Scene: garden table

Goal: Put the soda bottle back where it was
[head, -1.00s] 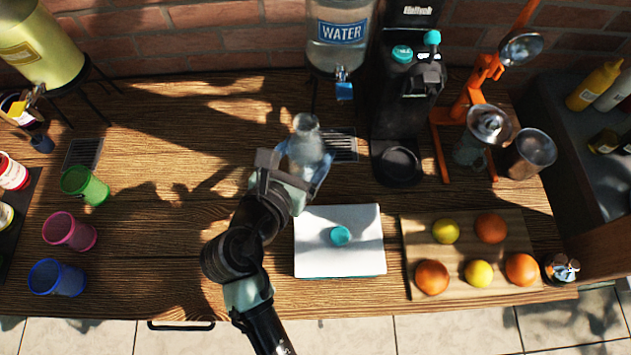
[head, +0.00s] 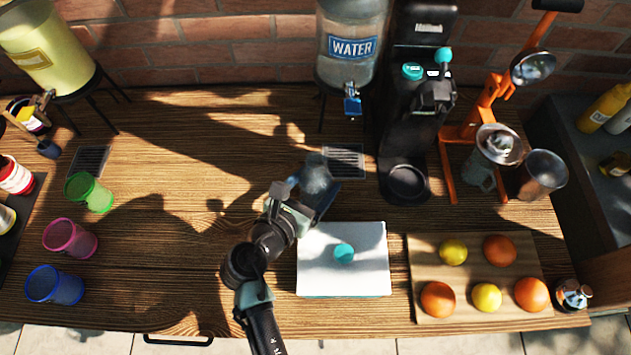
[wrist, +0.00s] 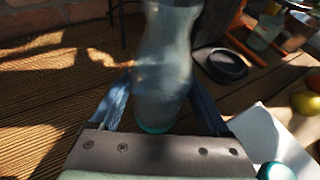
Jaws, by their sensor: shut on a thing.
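The soda bottle (head: 316,180) is clear and greyish, and my gripper (head: 308,192) is shut on it. In the head view it is partly hidden by the gripper, just left of the drip grate below the water dispenser. In the wrist view the bottle (wrist: 166,65) is upright between the two blue fingers, with a teal base ring. I cannot tell whether its base touches the table. The black soda machine (head: 412,110) with teal knobs stands to the right, with a round base plate (head: 406,183).
A white box with a teal cap (head: 343,254) on it lies just in front of the gripper. A fruit board (head: 420,300) is at front right. The water dispenser (head: 352,50) and orange juicer (head: 478,100) stand behind. Coloured cups (head: 70,238) are at left; the middle-left table is clear.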

